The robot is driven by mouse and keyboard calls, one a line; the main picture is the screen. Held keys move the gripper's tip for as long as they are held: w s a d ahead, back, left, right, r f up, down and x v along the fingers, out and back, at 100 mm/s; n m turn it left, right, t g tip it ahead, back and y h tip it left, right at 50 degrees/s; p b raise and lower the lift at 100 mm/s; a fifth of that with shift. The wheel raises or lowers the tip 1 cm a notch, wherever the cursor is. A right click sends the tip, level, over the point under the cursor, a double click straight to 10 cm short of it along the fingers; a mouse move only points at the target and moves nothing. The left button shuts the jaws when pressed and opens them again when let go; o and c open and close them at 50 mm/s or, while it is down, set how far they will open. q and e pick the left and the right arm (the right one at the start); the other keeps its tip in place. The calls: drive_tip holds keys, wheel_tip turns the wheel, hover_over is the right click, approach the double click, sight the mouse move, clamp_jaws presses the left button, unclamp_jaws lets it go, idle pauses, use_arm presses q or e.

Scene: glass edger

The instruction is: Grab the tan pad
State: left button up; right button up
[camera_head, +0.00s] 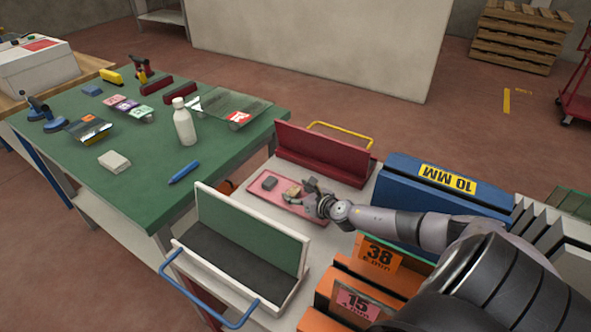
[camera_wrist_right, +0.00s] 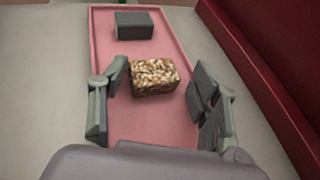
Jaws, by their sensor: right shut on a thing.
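The tan pad (camera_wrist_right: 154,77) is a small speckled tan-brown block on the pink tray (camera_wrist_right: 150,125). In the head view the tan pad (camera_head: 292,190) shows just left of my right gripper (camera_head: 304,192). In the wrist view my right gripper (camera_wrist_right: 160,85) has one finger on each side of the pad and is shut on it. I cannot tell whether the pad is lifted off the tray. My left gripper is not in view.
A dark grey block (camera_wrist_right: 134,25) lies at the tray's far end. A dark red rack (camera_head: 320,155) stands beside the tray. A white-framed green rack (camera_head: 250,240), a blue rack (camera_head: 430,190) and orange racks (camera_head: 345,290) stand around it. A green table (camera_head: 220,150) holds several items.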

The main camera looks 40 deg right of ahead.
drive_tip(key=shift+s+a+f, duration=0.1)
drive_tip(key=shift+a+f, duration=0.05)
drive_tip(key=shift+f, duration=0.05)
drive_tip(key=c, duration=0.4)
